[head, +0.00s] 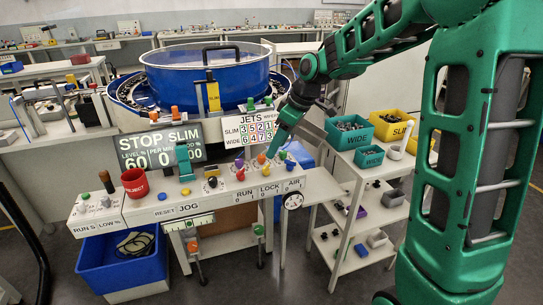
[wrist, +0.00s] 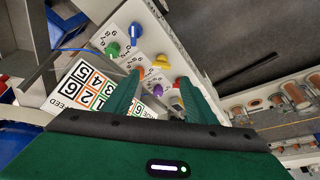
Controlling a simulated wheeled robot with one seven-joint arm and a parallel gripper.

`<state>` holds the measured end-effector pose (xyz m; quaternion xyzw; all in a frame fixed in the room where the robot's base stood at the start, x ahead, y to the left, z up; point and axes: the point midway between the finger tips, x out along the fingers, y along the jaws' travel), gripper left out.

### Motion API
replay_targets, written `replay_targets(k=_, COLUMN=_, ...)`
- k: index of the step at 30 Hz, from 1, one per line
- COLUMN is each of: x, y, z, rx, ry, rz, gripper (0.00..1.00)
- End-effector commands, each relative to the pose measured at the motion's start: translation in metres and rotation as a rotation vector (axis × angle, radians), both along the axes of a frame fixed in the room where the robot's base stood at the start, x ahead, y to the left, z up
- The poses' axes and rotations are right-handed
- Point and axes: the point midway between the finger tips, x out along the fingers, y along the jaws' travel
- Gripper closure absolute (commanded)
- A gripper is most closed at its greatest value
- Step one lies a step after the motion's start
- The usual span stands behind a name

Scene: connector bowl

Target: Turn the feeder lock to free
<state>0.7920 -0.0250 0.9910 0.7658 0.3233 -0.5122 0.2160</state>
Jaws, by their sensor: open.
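The feeder's control panel (head: 225,182) carries the labels RUN, LOCK and AIR along its front edge. Above the LOCK label (head: 265,189) sit small coloured knobs, including an orange one (head: 261,158); I cannot tell for sure which is the feeder lock or how it is set. My gripper (head: 272,152) is open and low over the right part of this panel. In the wrist view its two green fingers (wrist: 158,84) straddle the area of a purple knob (wrist: 157,90), with a yellow knob (wrist: 160,63) just beyond. Whether they touch any knob is unclear.
A green knob (wrist: 112,48) and a blue knob (wrist: 135,30) stand farther along the panel. The JETS board (head: 249,130) stands behind my gripper. A blue bowl (head: 207,80) is behind the panel; a shelf cart (head: 352,190) with bins stands to the right.

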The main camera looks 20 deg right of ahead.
Motion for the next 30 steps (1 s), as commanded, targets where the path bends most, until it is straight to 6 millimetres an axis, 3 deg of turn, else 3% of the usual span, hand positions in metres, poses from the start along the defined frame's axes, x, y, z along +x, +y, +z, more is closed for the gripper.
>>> replay_targets(k=7, x=-0.006, y=-0.008, z=0.025, rx=-0.001, ry=-0.002, rz=-0.001, gripper=0.48)
replay_targets(k=24, x=-0.010, y=-0.010, z=0.028, rx=-0.001, ry=0.003, rz=-0.008, gripper=0.48)
replay_targets(k=28, x=-0.030, y=-0.027, z=0.029, rx=-0.013, ry=0.031, rz=-0.094, gripper=0.48)
replay_targets(k=30, x=-0.054, y=-0.044, z=0.030, rx=-0.024, ry=0.064, rz=-0.190, gripper=0.48)
